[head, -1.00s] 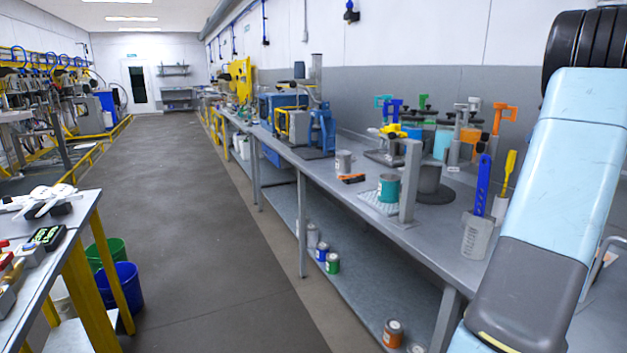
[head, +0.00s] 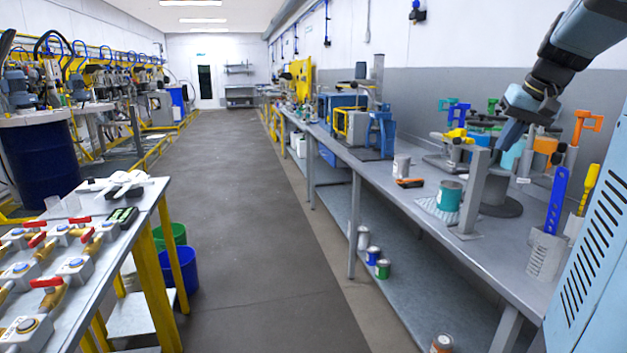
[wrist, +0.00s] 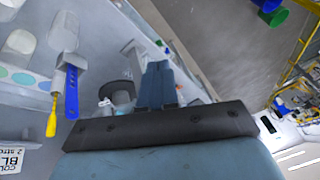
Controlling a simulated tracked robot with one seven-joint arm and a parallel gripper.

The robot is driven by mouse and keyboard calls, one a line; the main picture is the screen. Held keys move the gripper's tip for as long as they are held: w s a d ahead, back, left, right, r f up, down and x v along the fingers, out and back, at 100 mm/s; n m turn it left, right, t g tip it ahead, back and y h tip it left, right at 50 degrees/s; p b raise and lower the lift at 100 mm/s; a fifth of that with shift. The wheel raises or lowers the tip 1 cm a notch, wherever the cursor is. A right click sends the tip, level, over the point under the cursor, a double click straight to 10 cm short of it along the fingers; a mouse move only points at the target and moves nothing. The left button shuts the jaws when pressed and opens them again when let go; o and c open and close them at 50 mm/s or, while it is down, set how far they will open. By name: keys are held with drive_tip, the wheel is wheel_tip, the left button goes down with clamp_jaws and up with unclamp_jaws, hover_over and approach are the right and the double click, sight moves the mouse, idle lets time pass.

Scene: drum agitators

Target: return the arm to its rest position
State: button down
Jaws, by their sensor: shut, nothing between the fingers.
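My gripper (head: 508,136) hangs at the end of my arm in the upper right of the head view. It points down over the long right-hand bench (head: 408,205), in front of the coloured clamps. In the wrist view my gripper (wrist: 158,85) shows its two blue-grey fingers side by side, shut with nothing between them. From the head view alone I cannot tell whether it touches the grey upright post (head: 478,190) just below it.
The bench holds a teal can (head: 448,196), an orange-black tool (head: 409,183) and a holder (head: 545,257) with a blue tool (head: 557,200) and a yellow one. A valve table (head: 75,262) stands at left. The aisle (head: 255,220) between is clear.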

drive_tip(key=s+a+f+n, duration=0.1)
drive_tip(key=s+a+f, duration=0.2)
drive_tip(key=s+a, duration=0.3)
drive_tip(key=s+a+f+n+h, duration=0.1)
drive_tip(key=s+a+f, duration=0.3)
drive_tip(key=s+a, duration=0.3)
drive_tip(key=s+a+f+n+t, duration=0.1)
drive_tip(key=s+a+f, duration=0.3)
drive_tip(key=s+a, duration=0.3)
drive_tip(key=shift+a+f, duration=0.2)
drive_tip(key=shift+a, duration=0.05)
